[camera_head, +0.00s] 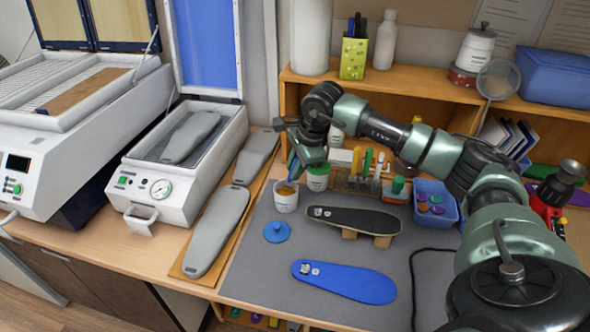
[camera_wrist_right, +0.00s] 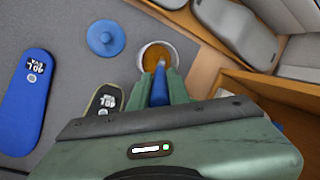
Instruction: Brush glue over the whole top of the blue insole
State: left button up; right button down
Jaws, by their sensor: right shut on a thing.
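The blue insole (camera_head: 343,281) lies flat on the grey mat, with a small printed mark near its left end. It also shows at the left of the right wrist view (camera_wrist_right: 26,105). My right gripper (camera_head: 300,161) is shut on a blue-handled brush (camera_wrist_right: 159,86) that points down at the open glue pot (camera_head: 286,198). The pot is white with amber glue inside. The brush tip is over or in the glue; I cannot tell how deep. The pot's blue lid (camera_head: 277,232) lies on the mat. My left gripper is out of view.
A dark insole (camera_head: 352,219) rests on wooden blocks behind the blue one. A green-lidded jar (camera_head: 318,177) and a tool rack stand close behind the pot. Grey insole forms (camera_head: 217,231) lie at left. A black cable (camera_head: 413,270) crosses the mat at right.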

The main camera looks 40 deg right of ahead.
jog(key=shift+r+p, duration=1.35)
jog(key=shift+r, duration=1.45)
jog(key=c, duration=1.9)
grip_release()
jog(key=shift+f, duration=0.1)
grip_shut()
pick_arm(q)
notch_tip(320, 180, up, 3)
pick_arm(e)
jog(key=shift+a, duration=0.1)
